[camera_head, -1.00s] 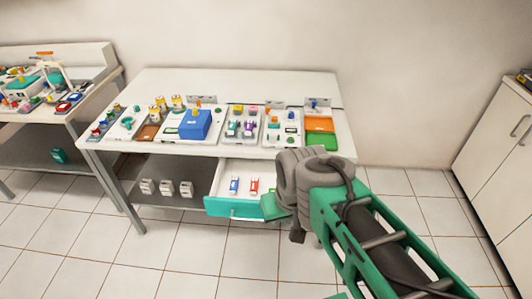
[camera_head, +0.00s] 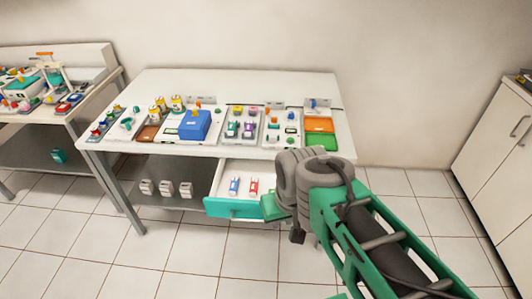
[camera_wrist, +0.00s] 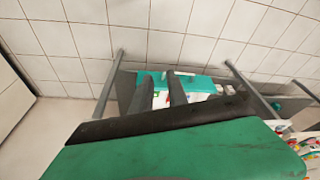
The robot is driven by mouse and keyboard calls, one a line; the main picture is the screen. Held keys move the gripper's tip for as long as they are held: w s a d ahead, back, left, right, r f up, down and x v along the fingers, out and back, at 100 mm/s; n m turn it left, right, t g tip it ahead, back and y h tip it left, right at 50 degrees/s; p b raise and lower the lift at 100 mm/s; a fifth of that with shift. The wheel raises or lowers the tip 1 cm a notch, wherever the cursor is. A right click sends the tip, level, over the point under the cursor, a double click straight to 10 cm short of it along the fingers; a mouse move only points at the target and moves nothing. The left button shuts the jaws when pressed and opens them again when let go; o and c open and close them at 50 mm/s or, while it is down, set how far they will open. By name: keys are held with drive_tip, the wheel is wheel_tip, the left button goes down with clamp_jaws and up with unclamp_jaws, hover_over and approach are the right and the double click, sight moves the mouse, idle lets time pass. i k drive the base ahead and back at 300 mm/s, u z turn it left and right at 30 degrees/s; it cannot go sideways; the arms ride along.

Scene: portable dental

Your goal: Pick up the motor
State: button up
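I cannot tell for sure which item is the motor. The open drawer (camera_head: 228,207) under the middle table holds a small blue-and-white item (camera_head: 234,185) and a small red-and-white item (camera_head: 253,186). A green part shows at the drawer's right side, partly hidden by my arm. My gripper (camera_head: 297,236) is low beside the drawer's right front corner, mostly hidden behind my wrist. In the wrist view, the two dark fingers of my gripper (camera_wrist: 160,80) are apart with nothing held between them. Beyond them the teal drawer front (camera_wrist: 196,82) and white drawer parts show.
The table top (camera_head: 250,88) carries several trays of small parts and a blue box (camera_head: 195,125). White boxes (camera_head: 166,188) stand on the lower shelf. Another table is at left, a white cabinet (camera_head: 500,140) at right. The tiled floor in front is clear.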

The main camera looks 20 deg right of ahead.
sight(254, 188)
drive_tip(key=u, duration=0.55)
drive_tip(key=i, duration=0.5)
drive_tip(key=u, duration=0.55)
drive_tip(key=i, duration=0.6)
drive_tip(key=z, duration=0.15)
